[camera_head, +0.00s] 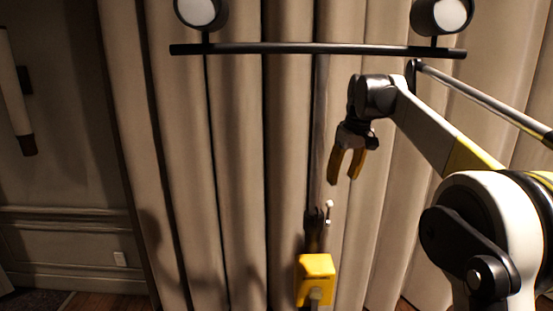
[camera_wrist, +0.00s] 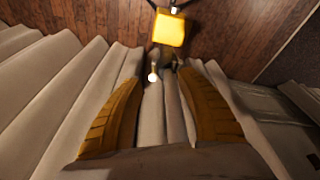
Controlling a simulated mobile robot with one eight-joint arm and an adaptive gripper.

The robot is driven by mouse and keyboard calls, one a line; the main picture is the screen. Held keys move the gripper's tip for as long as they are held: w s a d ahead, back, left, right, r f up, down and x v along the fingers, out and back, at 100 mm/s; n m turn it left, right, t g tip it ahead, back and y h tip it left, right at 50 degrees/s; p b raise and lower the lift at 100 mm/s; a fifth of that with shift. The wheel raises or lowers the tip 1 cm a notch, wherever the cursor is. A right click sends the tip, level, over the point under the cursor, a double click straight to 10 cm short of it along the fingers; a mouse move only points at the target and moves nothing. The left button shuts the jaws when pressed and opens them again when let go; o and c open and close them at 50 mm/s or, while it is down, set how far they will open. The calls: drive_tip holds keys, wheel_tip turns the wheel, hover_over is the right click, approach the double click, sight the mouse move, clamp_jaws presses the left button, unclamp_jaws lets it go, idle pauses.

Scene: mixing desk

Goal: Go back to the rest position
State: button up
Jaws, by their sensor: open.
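My gripper (camera_head: 346,168) hangs from my raised arm in the head view, in front of the beige curtain (camera_head: 237,150). Its two yellow fingers point down and stand apart with nothing between them. In the wrist view my gripper (camera_wrist: 160,95) shows as two ribbed yellow fingers, spread open at left and right. Below the gripper in the head view is a yellow box-like thing (camera_head: 315,277) with a dark part above it. It also shows in the wrist view (camera_wrist: 170,30), beyond the fingertips and apart from them.
A black bar (camera_head: 300,49) with two round lamps (camera_head: 201,10) crosses the top of the head view. A small white-tipped thing (camera_head: 329,205) is near the yellow box. A panelled wall (camera_head: 65,235) stands at left. Wooden floor (camera_wrist: 110,35) shows in the wrist view.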

drive_tip(key=s+f+m+t+b, duration=0.2)
drive_tip(key=s+f+b, duration=0.4)
drive_tip(key=s+f, duration=0.9)
drive_tip(key=s+f+m+t+h+b, duration=0.1)
drive_tip(key=s+f+b, duration=0.6)
drive_tip(key=s+f, duration=0.7)
drive_tip(key=s+m+t, duration=0.1)
drive_tip(key=s, duration=0.7)
drive_tip(key=shift+s+a+f+m, duration=0.3)
drive_tip(key=shift+s+f+m, duration=0.05)
drive_tip(key=shift+m, duration=0.05)
